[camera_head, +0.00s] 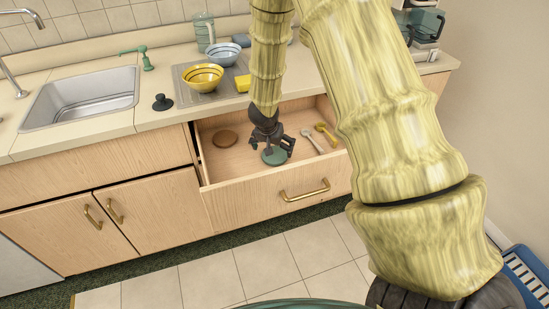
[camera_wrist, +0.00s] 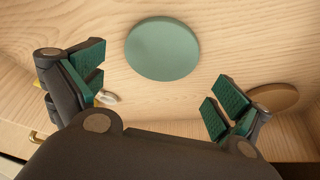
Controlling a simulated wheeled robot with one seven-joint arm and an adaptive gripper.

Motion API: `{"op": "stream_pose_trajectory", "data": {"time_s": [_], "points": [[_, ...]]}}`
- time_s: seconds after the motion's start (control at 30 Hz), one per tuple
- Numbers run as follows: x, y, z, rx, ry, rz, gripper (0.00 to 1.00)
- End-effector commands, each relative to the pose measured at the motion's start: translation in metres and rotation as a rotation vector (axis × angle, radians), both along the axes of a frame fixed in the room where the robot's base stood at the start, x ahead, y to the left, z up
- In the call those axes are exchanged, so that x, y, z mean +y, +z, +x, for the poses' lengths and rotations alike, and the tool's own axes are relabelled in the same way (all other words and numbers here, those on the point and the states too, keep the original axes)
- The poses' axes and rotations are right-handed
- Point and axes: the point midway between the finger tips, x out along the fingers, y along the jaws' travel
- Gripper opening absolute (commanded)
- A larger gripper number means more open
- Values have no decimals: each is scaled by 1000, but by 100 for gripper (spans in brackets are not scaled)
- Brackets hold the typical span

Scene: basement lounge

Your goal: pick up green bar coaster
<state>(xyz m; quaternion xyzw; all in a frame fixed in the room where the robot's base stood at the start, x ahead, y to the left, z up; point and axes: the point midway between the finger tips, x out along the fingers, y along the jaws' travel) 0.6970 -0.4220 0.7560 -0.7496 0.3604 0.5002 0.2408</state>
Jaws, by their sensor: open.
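The green bar coaster (camera_wrist: 162,49) is a flat round disc lying on the floor of the open drawer (camera_head: 240,184). In the head view the coaster (camera_head: 274,157) is partly covered by my gripper (camera_head: 270,145), which reaches down into the drawer right over it. In the wrist view my gripper (camera_wrist: 155,100) has its fingers spread wide and nothing between them. The coaster lies beyond the fingertips there, near the top middle, apart from both fingers.
A brown round coaster (camera_head: 225,139) lies to the left in the drawer. A silver utensil (camera_head: 312,141) and a yellow one (camera_head: 325,134) lie to the right. The drawer walls are close around. Bowls (camera_head: 203,78) and a sink (camera_head: 82,98) are on the counter above.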

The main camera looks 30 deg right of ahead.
Motion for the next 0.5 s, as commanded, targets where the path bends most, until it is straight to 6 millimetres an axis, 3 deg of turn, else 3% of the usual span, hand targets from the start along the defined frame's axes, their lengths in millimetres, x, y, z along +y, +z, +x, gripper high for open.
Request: {"op": "stream_pose_trajectory", "data": {"time_s": [0.03, 0.2, 0.5], "points": [[-2, -12, 0, 1, -1, 0, 100], [-8, -30, 5, 1, -1, 0, 100], [-10, -32, 6, 1, -1, 0, 98]]}}
